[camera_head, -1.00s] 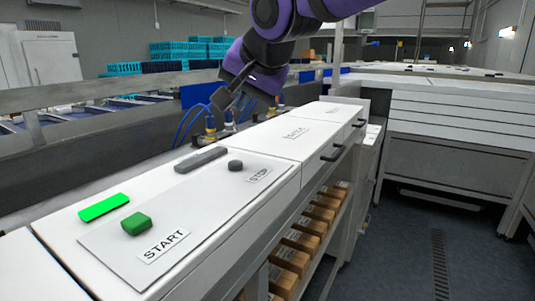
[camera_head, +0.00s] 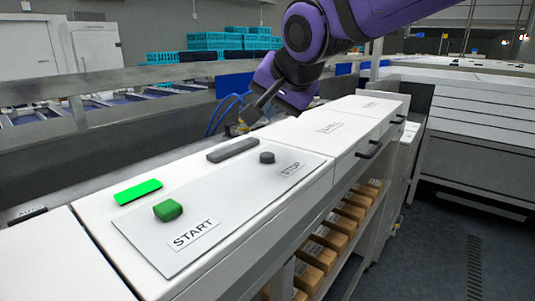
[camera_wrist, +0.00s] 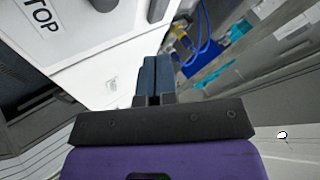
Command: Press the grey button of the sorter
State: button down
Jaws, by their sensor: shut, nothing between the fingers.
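The grey button (camera_head: 267,157) is a small dark round knob on the white sorter panel (camera_head: 225,195), beside the STOP label (camera_head: 291,169). A dark part at the top edge of the wrist view (camera_wrist: 103,4) may be the button, but it is cut off. My gripper (camera_head: 245,122) is in the air behind and left of the button, apart from it. In the wrist view its two fingers (camera_wrist: 157,62) are together with nothing between them.
A green button (camera_head: 168,210) sits by the START label (camera_head: 193,234). A lit green bar (camera_head: 138,191) and a grey bar (camera_head: 232,150) lie flat behind the buttons. Cardboard boxes (camera_head: 316,256) fill a shelf below. Blue cables (camera_head: 222,112) hang behind the sorter.

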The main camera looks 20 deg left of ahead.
aim_at(270, 154)
jog(key=shift+f, duration=2.6)
jog(key=shift+f, duration=0.1)
jog(key=shift+f, duration=0.3)
jog(key=shift+f, duration=0.45)
dwell(0.7)
dwell(0.3)
jog(key=shift+r, duration=0.9)
jog(key=shift+r, duration=2.5)
